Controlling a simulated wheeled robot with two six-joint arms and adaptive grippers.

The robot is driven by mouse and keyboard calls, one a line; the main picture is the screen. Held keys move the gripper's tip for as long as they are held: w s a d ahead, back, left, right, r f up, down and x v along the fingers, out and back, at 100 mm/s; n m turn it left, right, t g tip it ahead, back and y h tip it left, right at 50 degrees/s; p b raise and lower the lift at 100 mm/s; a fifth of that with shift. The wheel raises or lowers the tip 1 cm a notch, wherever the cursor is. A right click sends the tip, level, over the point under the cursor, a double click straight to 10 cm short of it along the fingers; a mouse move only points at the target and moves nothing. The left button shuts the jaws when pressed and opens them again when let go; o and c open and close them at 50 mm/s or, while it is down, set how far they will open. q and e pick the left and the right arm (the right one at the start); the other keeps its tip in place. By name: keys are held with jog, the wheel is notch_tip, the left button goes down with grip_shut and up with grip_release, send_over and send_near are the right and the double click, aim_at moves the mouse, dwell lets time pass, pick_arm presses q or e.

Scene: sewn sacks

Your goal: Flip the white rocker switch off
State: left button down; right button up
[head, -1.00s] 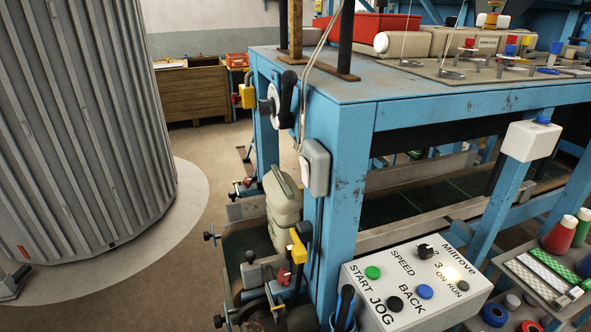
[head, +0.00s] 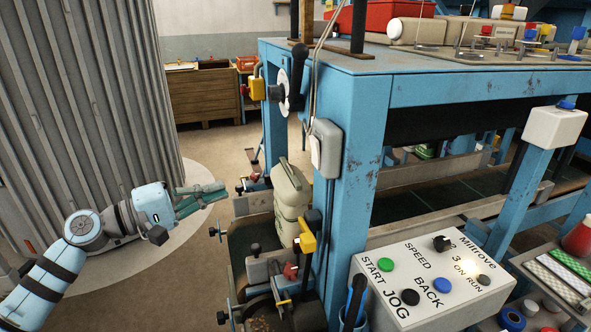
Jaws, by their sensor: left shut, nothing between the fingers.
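A grey switch box (head: 329,146) is mounted on the blue post of the machine frame, with a conduit running down from it. Its pale front plate (head: 316,151) faces left and is seen nearly edge-on, so I cannot tell the rocker's position. My left gripper (head: 222,190) reaches in from the left, shut and empty. In the picture it is left of and below the box, clearly apart from it. My right gripper is not in view.
A control panel (head: 420,292) sits at front right. Open floor lies behind my left gripper.

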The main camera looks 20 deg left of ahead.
pick_arm(q)
jog(key=s+d+r+m+g+h, duration=0.2)
jog(key=s+d+r+g+h, duration=0.1)
jog(key=r, duration=0.5)
jog(key=s+d+h, duration=0.1)
jog(key=s+d, duration=0.1)
jog(key=s, duration=0.1)
jog(key=shift+s, duration=0.2)
jog(key=shift+w, duration=0.1)
jog(key=p, duration=0.4)
send_near(313, 149)
jog(key=p+x, duration=0.2)
jog(key=x, duration=0.4)
jog(key=shift+d+r+p, duration=0.1)
jog(key=shift+r+p, duration=0.1)
jog(key=shift+p, duration=0.2)
jog(key=shift+w+d+f, duration=0.1)
jog(key=shift+w+d, duration=0.15)
jog(key=shift+d, duration=0.1)
